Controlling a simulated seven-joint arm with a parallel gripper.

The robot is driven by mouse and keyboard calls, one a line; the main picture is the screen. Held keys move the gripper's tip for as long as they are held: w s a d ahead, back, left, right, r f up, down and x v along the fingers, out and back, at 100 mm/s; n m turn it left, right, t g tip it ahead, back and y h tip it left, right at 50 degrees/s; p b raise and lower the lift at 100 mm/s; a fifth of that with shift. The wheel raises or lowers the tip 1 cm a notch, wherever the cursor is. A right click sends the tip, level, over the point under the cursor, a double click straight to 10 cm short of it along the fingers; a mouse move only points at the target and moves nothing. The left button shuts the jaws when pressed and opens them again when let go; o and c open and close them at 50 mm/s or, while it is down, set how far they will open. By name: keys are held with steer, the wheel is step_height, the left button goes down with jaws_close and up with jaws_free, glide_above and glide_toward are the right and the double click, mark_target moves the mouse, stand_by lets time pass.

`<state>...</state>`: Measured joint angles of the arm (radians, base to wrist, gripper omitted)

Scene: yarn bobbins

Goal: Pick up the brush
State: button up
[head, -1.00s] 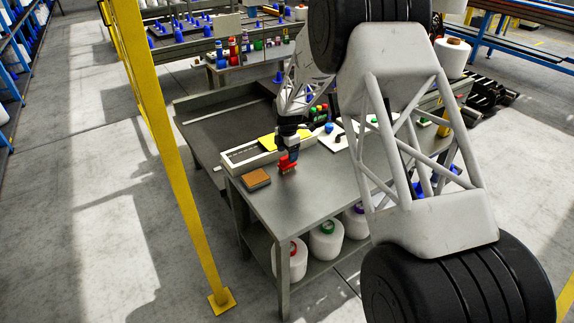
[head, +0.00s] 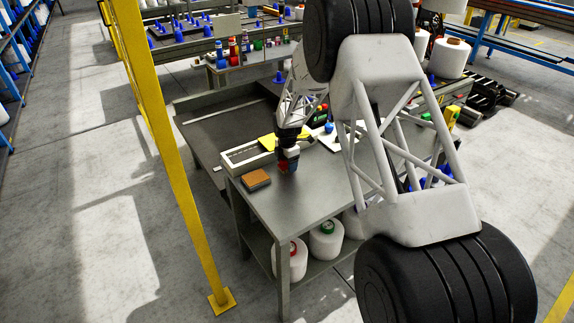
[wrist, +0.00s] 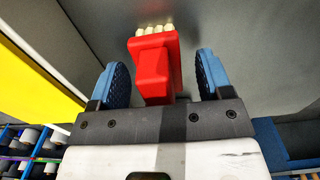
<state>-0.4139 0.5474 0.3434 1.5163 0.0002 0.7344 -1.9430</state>
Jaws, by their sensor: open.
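The brush is a red block with pale bristle tufts (wrist: 155,68), seen in the wrist view between the two blue finger pads. My gripper (wrist: 160,80) is open, with one finger on each side of the brush and a visible gap to each side. In the head view my gripper (head: 287,163) is low over the grey metal table (head: 300,200). There the brush is mostly hidden by the gripper; a little red shows at its tip.
A brown block (head: 256,179) lies on the table left of my gripper. White bobbins (head: 326,240) stand on the lower shelf. The table's front right is clear.

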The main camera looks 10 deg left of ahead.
stand_by(0.4)
steer(key=c, duration=1)
steer(key=shift+c, duration=0.2)
steer(key=shift+r, duration=0.15)
steer(key=shift+r, duration=1.55)
steer(key=shift+s+d+r, duration=0.15)
steer(key=shift+s, duration=0.15)
steer(key=s+d, duration=0.2)
steer(key=s, duration=0.2)
steer(key=s+d+r, duration=0.1)
steer(key=s+d, duration=0.1)
steer(key=s, duration=0.3)
steer(key=s+d, duration=0.2)
steer(key=s, duration=0.3)
steer(key=shift+r, duration=0.15)
